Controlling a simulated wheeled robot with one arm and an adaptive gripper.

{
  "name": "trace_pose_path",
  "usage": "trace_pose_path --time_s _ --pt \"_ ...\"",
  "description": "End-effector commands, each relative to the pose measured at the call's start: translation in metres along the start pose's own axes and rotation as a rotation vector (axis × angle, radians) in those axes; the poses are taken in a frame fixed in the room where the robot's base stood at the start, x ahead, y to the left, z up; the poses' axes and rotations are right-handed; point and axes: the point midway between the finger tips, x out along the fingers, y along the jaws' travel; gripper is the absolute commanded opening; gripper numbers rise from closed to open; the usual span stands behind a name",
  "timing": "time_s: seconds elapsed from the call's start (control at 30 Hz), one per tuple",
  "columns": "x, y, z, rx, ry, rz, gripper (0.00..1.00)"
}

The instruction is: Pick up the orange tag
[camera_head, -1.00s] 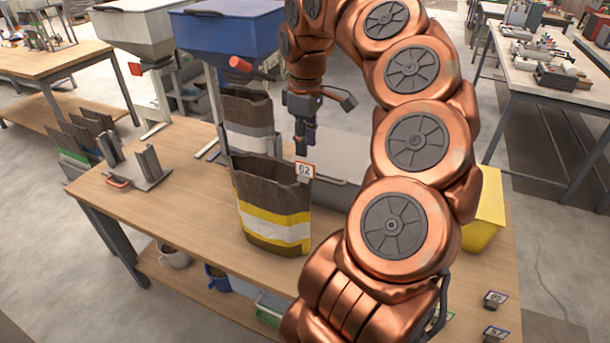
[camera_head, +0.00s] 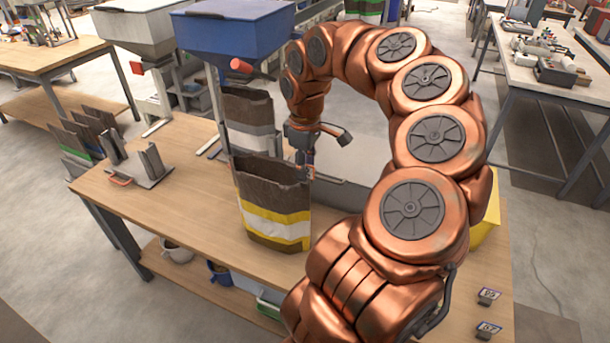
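A tall dark bag with white and yellow bands (camera_head: 273,222) stands open on the wooden bench. My gripper (camera_head: 304,172) points down at the right end of the bag's top rim. The orange-edged tag marked 62, seen earlier at that spot, cannot be made out now; my gripper covers the place. The fingers are too small and overlapped to tell whether they are open or closed on the tag.
A second bag (camera_head: 249,124) stands behind, below the blue hopper (camera_head: 232,28). A metal holder with a red handle (camera_head: 137,167) sits at the bench's left. Two small numbered tags (camera_head: 488,296) (camera_head: 487,331) lie at the front right. Bare bench lies left of the banded bag.

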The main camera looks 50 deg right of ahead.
Motion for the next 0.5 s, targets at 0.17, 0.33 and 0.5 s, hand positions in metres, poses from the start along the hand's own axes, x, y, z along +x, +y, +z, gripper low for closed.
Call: trace_pose_path --time_s 0.17,0.33,0.5 --pt "0.0004 0.0001 -0.0001 0.000 0.000 0.000 0.35" --pt "0.0003 0.0001 -0.0002 0.000 0.000 0.001 0.20" --pt "0.0002 0.0001 -0.0002 -0.001 0.000 0.001 0.02"
